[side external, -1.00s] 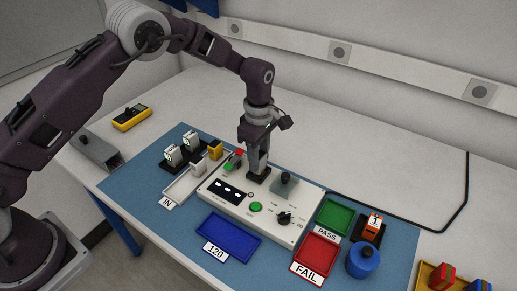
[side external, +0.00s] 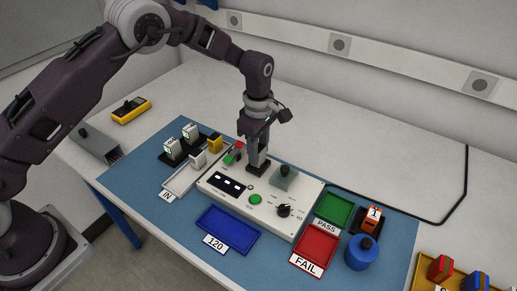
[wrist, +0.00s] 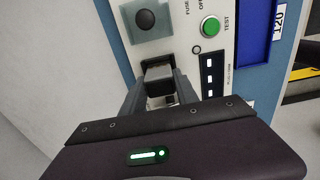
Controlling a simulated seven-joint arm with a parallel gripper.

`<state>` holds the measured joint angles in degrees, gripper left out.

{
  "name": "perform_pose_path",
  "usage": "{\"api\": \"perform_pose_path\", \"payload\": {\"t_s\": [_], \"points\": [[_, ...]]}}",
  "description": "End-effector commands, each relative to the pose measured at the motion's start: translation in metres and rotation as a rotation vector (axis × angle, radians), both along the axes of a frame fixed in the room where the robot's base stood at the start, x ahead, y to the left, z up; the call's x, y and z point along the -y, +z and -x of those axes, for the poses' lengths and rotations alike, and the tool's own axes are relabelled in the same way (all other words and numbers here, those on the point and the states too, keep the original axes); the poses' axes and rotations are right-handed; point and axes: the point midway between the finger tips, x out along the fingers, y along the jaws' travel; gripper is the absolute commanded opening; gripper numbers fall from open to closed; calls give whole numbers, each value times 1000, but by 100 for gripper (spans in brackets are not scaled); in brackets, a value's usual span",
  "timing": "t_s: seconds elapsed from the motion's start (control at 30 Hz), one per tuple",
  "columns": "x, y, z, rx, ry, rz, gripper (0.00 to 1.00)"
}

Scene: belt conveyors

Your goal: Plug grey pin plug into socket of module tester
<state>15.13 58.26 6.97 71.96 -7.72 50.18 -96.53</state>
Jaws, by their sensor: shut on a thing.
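The white module tester (side external: 240,205) stands in the middle of the blue mat; it also shows in the wrist view (wrist: 178,55). My gripper (side external: 257,163) points down at the tester's back edge, directly over a dark socket block (side external: 256,171). In the wrist view my gripper (wrist: 160,92) is shut on the grey pin plug (wrist: 158,101), which shows only partly between the fingers. The dark block (wrist: 157,70) lies right at the fingertips. The fingers hide the plug's pins, so I cannot tell how deep they sit.
A grey block with a dark knob (side external: 284,177) stands just right of my gripper. Red and green clips (side external: 234,155) are close on its left. The IN tray (side external: 180,184), blue tray (side external: 228,232), green PASS tray (side external: 334,210) and red FAIL tray (side external: 316,243) surround the tester.

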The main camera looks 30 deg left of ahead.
Motion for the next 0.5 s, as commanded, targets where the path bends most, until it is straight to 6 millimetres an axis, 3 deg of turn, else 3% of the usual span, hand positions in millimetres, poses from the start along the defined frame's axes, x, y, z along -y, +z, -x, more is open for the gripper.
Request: {"api": "perform_pose_path", "payload": {"t_s": [0.5], "points": [[0, -4, 0, -1, 0, 0, 0]]}}
